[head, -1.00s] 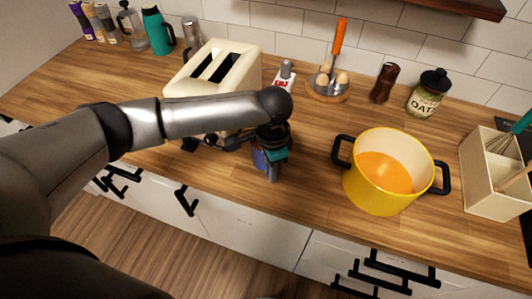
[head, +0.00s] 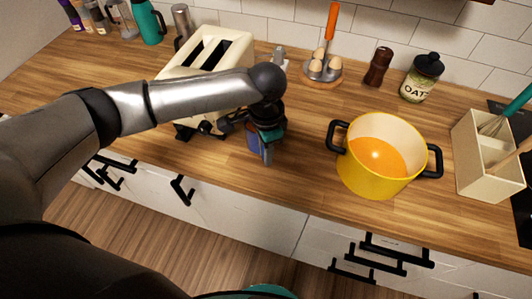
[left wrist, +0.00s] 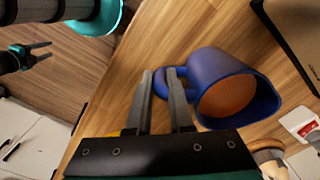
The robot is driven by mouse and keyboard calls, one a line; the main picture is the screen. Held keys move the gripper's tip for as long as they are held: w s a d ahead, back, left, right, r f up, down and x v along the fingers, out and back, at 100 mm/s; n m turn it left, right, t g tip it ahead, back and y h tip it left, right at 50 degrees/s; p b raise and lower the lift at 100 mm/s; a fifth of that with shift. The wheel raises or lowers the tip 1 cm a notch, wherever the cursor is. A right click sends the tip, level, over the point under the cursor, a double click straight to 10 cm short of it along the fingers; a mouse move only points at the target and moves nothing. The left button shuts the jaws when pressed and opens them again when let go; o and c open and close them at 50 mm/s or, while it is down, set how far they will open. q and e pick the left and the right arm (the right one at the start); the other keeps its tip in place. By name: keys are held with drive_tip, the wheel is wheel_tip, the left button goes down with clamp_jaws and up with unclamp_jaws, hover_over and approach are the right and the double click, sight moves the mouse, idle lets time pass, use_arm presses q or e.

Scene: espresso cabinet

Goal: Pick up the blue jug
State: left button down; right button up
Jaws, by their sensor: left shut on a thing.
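The blue jug (left wrist: 228,85) shows large in the left wrist view, with an orange inside and its handle toward my fingers. My left gripper (left wrist: 163,80) is shut on the jug's handle, one finger on each side of it. In the head view the left gripper (head: 267,152) points down at the counter's front part, and only a little of the jug (head: 254,141) shows beside it. I cannot tell whether the jug touches the counter. My right gripper (left wrist: 38,52) shows at the upper left of the left wrist view, open and empty, away from the jug.
A cream toaster (head: 207,58) stands behind my left forearm. A yellow pot (head: 372,178) with orange contents is right of the jug. An egg holder (head: 323,70), pepper mill (head: 379,67), oats jar (head: 421,80) and utensil box (head: 482,150) stand farther back and right.

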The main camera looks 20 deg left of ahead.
use_arm(q)
wheel_tip(320, 180, up, 18)
drive_tip(key=p, duration=0.1)
drive_tip(key=shift+p, duration=0.4)
use_arm(e)
drive_tip(key=shift+r, duration=0.95)
